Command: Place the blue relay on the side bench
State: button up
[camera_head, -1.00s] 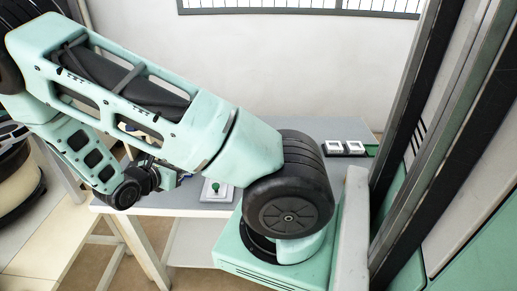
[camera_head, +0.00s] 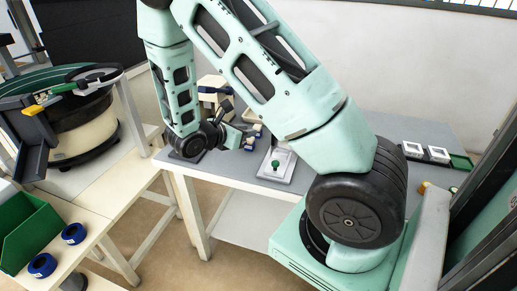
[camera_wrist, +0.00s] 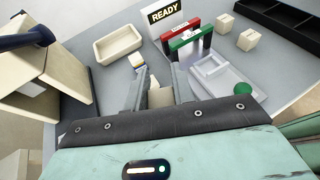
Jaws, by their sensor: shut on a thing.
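My gripper (camera_head: 238,138) is low over the grey bench (camera_head: 225,168), near its left end. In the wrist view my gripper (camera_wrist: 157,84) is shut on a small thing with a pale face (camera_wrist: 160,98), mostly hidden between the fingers. In the head view a small blue part, which I take for the blue relay (camera_head: 250,144), shows at the fingertips. Whether the held thing touches the bench top I cannot tell.
On the bench are a beige tray (camera_wrist: 118,44), a READY sign (camera_wrist: 165,16), a red and green frame (camera_wrist: 188,36), a grey plate with a green button (camera_head: 275,164) and pale blocks (camera_wrist: 248,40). A bowl feeder (camera_head: 85,130) and green bin (camera_head: 30,228) stand left.

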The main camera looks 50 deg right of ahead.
aim_at(245, 160)
jog(key=shift+f, duration=3.5)
jog(key=shift+f+b, duration=0.2)
jog(key=shift+b, duration=0.15)
jog(key=o, duration=1)
jog(key=shift+r, duration=0.1)
